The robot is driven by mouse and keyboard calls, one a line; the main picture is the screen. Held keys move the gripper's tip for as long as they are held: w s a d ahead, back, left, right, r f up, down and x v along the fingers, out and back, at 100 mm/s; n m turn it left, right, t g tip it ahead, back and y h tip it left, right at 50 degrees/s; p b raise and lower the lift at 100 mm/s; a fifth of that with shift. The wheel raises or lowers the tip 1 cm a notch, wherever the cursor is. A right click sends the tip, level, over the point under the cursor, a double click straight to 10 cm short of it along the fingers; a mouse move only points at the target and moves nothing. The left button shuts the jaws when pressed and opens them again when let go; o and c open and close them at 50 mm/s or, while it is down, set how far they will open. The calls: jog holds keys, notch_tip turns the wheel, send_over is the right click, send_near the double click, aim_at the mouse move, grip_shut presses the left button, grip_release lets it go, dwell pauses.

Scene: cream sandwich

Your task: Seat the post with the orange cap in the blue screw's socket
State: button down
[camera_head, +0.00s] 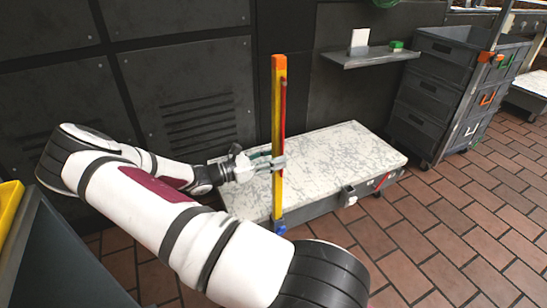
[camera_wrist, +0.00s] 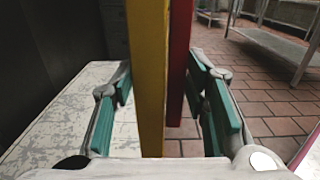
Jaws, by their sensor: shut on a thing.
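The post (camera_head: 277,115) is a tall yellow bar with an orange cap (camera_head: 279,62) on top and a red strip down its right side. It stands about upright at the front edge of a marbled bench. My gripper (camera_head: 277,163) is shut on the post around its middle. In the wrist view the yellow and red faces of the post (camera_wrist: 150,75) rise between the teal finger pads of my gripper (camera_wrist: 165,115). A blue piece, seemingly the blue screw (camera_head: 280,227), shows right at the post's foot. I cannot tell whether the post is inside its socket.
The marbled bench top (camera_head: 345,150) is otherwise bare. A wall shelf (camera_head: 370,58) holds a white block and a green piece. Dark drawer crates (camera_head: 430,100) stand at the right. Open brick floor (camera_head: 440,230) lies to the right; dark panels stand behind.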

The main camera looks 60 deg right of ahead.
jog(key=shift+f+b, duration=2.85)
jog(key=shift+f, duration=2.3)
jog(key=c, duration=0.9)
grip_release()
jog(key=shift+o, duration=0.2)
jog(key=shift+f, duration=0.1)
send_near(275, 181)
jog(key=v, duration=0.2)
jog(key=shift+w+a, duration=0.15)
jog(key=shift+w, duration=0.1)
